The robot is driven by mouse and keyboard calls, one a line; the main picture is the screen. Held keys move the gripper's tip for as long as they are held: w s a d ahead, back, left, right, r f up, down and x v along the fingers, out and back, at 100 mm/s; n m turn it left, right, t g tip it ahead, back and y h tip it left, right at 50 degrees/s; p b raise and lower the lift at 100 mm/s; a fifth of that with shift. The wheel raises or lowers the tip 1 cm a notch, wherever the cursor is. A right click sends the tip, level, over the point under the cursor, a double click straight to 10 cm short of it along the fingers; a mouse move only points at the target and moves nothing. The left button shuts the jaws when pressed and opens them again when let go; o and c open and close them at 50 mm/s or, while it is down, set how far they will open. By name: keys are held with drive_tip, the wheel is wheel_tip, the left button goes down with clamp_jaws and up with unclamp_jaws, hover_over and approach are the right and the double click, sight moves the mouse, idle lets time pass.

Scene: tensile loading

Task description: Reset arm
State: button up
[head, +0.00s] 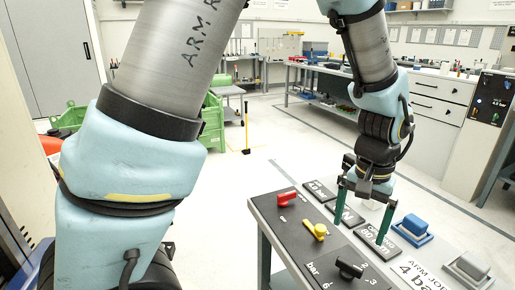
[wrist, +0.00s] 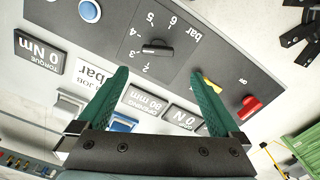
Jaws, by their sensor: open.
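My gripper (head: 362,224) hangs over the control panel in the head view, fingers pointing down. Its two green fingers are spread apart with nothing between them; the wrist view also shows the open gripper (wrist: 158,74). The arm is bent, running from the upper left down to the panel at the right. Beyond the fingertips in the wrist view is a black knob (wrist: 157,49) on a bar scale. A yellow lever (head: 316,230) and a red lever (head: 287,198) sit on the dark plate, left of the gripper in the head view.
A blue rocker (head: 412,230) and a grey rocker (head: 468,268) stand right of the gripper. Several black display plates (head: 378,238) lie close beneath the fingers. A green container (head: 212,122) stands behind the arm. A workbench (head: 440,92) lines the back right, with open floor before it.

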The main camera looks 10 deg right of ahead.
drive_tip(key=w+a+r+n, duration=0.1)
drive_tip(key=w+a+n, duration=0.1)
drive_tip(key=w+a, duration=0.6)
drive_tip(key=w+a+r+n, duration=0.1)
drive_tip(key=w+a+n, duration=0.1)
drive_tip(key=a, duration=1.1)
drive_tip(key=w+a+r+n+t, duration=0.1)
drive_tip(key=a+n, duration=0.3)
drive_tip(key=a, duration=1)
drive_tip(key=shift+w+n+t, duration=0.3)
drive_tip(key=shift+w+n, duration=0.1)
drive_tip(key=shift+w, duration=0.4)
drive_tip(key=shift+w, duration=0.1)
